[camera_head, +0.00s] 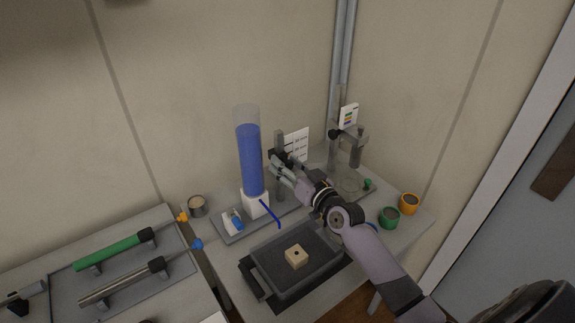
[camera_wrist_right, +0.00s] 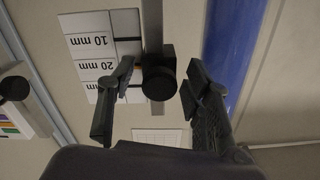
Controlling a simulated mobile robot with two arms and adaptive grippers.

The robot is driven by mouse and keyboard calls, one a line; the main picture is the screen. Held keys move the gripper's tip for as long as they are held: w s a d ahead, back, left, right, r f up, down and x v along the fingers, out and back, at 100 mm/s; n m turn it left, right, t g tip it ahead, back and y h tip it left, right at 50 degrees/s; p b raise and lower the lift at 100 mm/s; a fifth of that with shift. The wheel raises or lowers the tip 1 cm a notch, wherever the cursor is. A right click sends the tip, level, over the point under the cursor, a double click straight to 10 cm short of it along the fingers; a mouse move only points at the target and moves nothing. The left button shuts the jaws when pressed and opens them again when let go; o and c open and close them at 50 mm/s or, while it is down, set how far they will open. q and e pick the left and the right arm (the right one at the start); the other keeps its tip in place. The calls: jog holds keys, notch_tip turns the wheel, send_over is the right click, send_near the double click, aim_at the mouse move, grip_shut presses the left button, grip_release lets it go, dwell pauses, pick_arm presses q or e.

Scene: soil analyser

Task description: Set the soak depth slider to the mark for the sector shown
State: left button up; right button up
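The soak depth slider is a dark knob (camera_wrist_right: 158,78) on a grey upright post (camera_head: 279,140). A white scale card (camera_head: 297,142) stands beside it. In the wrist view the card (camera_wrist_right: 88,22) appears upside down, with 10 mm, 20 mm and a partly hidden line. The knob appears roughly level with the 20 mm line; a finger hides part of the card, so the exact setting is unclear. My right gripper (camera_head: 279,168) is at the post. In the wrist view its fingers (camera_wrist_right: 158,75) are apart on either side of the knob, with gaps. My left gripper is out of view.
A blue-filled column (camera_head: 249,160) stands left of the post. A colour-striped card (camera_head: 348,116) is on a stand to the right. A dark tray (camera_head: 297,280) with a beige block (camera_head: 296,256) is in front. Green (camera_head: 389,217) and orange (camera_head: 409,204) cups stand right.

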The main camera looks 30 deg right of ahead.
jog(key=shift+s, duration=0.3)
jog(key=s+d, duration=0.1)
jog(key=s, duration=1)
jog(key=shift+s+d, duration=0.2)
jog(key=shift+d, duration=0.15)
